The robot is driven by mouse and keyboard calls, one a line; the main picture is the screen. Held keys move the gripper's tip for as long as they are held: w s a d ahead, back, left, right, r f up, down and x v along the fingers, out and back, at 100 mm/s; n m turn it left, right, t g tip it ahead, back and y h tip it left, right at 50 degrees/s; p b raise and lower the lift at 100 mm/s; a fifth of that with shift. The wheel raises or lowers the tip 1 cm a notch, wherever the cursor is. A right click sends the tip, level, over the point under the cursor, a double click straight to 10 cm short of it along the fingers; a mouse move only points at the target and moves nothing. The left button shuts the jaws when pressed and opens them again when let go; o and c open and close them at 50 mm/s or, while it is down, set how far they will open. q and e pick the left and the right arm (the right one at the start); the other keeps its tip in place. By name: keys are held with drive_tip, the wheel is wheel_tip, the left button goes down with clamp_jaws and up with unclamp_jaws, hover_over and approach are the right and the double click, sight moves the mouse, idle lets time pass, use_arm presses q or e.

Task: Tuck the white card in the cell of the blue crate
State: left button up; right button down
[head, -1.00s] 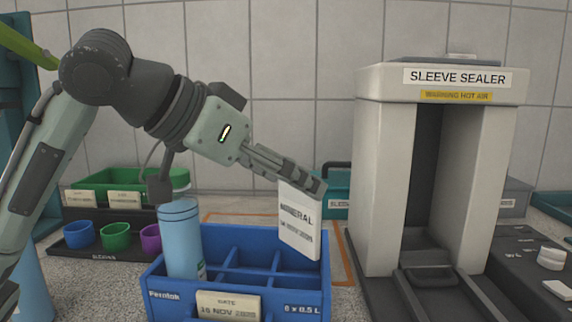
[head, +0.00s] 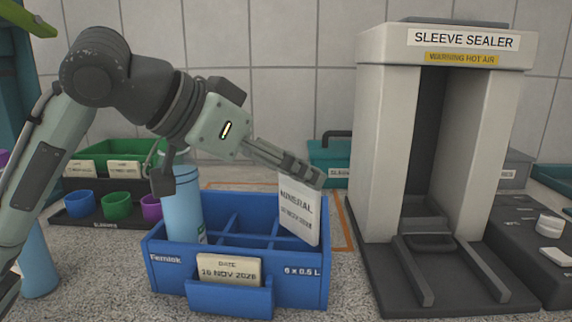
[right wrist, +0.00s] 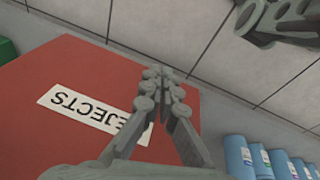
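The white card (head: 299,212), printed MINERAL, hangs slightly tilted from my left gripper (head: 311,180), which is shut on its top edge. The blue crate (head: 165,276) stands on the counter below. The card is over the crate's right-hand cells, its lower edge around rim height; I cannot tell how deep it reaches. A blue bottle (head: 182,215) stands in a left cell. The other cells in view look empty. My right gripper (right wrist: 160,78) shows in the right wrist view, fingertips together with nothing between them, over a red REJECTS box (right wrist: 70,85).
The grey sleeve sealer (head: 380,150) stands right of the crate. A dark tray with coloured cups (head: 117,206) and a green bin (head: 112,150) are at left. A date card (head: 229,270) sits in the crate's front holder. Several blue bottles (right wrist: 238,155) stand beyond the red box.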

sight(295, 215)
use_arm(q)
drive_tip(key=shift+f+b, duration=0.8)
drive_tip(key=shift+b, duration=0.05)
use_arm(e)
wheel_tip(295, 215, up, 6)
drive_tip(key=w, duration=0.2)
drive_tip(key=shift+a+t, duration=0.3)
drive_tip(key=shift+a, duration=0.05)
drive_tip(key=shift+w+d, duration=0.1)
drive_tip(key=shift+w, duration=0.1)
use_arm(q)
drive_tip(key=shift+a+p, duration=0.15)
drive_tip(key=shift+p, duration=0.3)
use_arm(e)
drive_tip(key=shift+s+r, duration=0.1)
drive_tip(key=shift+r, duration=0.25)
use_arm(q)
drive_tip(key=shift+s+f+b, duration=0.1)
drive_tip(key=shift+f+b, duration=1)
drive_tip(key=shift+f, duration=1.45)
use_arm(e)
drive_tip(key=shift+f, duration=1.1)
